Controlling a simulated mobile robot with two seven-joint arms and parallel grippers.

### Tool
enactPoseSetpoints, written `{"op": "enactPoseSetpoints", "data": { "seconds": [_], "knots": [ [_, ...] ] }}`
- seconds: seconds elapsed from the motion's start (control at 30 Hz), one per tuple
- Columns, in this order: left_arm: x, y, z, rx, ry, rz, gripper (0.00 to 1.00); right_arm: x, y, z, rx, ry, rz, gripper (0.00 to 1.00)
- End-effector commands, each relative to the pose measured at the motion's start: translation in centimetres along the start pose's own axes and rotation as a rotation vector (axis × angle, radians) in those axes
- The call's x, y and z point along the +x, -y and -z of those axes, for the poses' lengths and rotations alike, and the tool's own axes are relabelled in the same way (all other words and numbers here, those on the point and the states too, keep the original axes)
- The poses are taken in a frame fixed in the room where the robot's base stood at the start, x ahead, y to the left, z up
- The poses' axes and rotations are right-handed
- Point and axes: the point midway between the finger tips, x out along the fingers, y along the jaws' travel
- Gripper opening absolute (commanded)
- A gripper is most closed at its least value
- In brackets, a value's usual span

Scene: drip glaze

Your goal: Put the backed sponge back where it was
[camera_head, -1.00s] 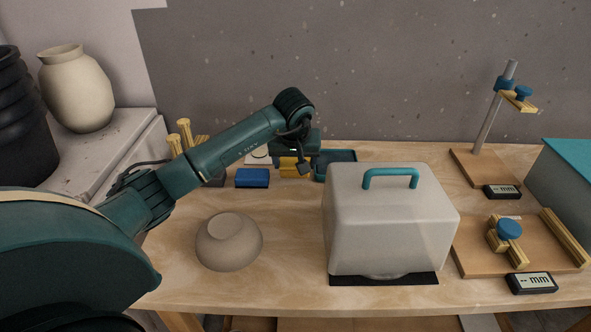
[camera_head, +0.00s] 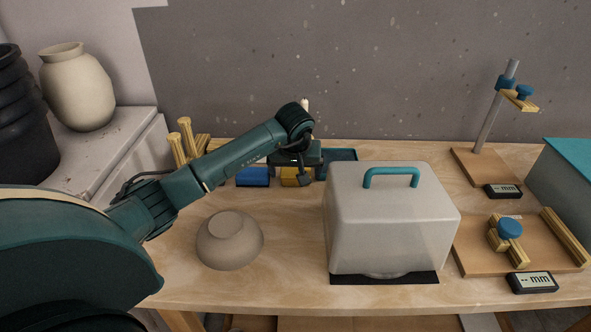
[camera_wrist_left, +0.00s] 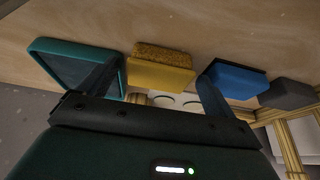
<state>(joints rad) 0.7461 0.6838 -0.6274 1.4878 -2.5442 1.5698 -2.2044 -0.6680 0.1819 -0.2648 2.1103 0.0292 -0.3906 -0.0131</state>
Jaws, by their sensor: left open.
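The backed sponge (camera_head: 296,178), a yellow block with a rough brown layer, stands on the table at the back, between a blue block and a teal tray. It also shows in the left wrist view (camera_wrist_left: 162,68), with the brown layer along its upper side in the picture. My left gripper (camera_head: 296,168) is directly over it and hides its top in the head view. In the left wrist view the two fingers (camera_wrist_left: 160,82) are apart, one on each side of the sponge, with visible gaps. My right gripper is not in view.
The blue block (camera_head: 252,177) is left of the sponge, and the teal tray (camera_head: 340,155) is right of it. A grey block (camera_wrist_left: 289,94) lies beyond the blue one. An upturned bowl (camera_head: 229,240) and a cover with a teal handle (camera_head: 391,220) stand nearer the front.

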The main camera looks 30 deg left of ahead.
Motion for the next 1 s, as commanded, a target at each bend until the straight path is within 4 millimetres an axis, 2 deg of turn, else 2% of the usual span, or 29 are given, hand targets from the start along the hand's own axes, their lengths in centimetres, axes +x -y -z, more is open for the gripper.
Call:
{"op": "enactPoseSetpoints", "data": {
  "seconds": [0.17, 0.23, 0.5, 0.7, 0.83, 1.0],
  "knots": [
    [-0.6, -0.1, 0.2, 0.000, 0.000, -0.001, 0.91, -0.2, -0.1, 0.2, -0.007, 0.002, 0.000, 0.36],
    [-1.4, 0.0, 0.3, 0.000, -0.004, -0.002, 0.91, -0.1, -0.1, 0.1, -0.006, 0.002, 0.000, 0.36],
    [-7.2, 0.0, 0.3, 0.001, -0.006, -0.002, 0.91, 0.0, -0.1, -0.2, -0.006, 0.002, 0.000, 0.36],
    [-10.7, 0.0, 0.2, 0.000, -0.002, -0.001, 0.91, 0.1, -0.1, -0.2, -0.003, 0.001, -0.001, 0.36],
    [-11.9, 0.0, 0.1, 0.001, -0.001, -0.001, 0.91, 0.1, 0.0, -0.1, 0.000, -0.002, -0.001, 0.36],
    [-12.3, 0.0, 0.1, 0.000, 0.000, 0.000, 0.91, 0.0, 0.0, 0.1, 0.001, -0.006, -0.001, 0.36]
  ]
}}
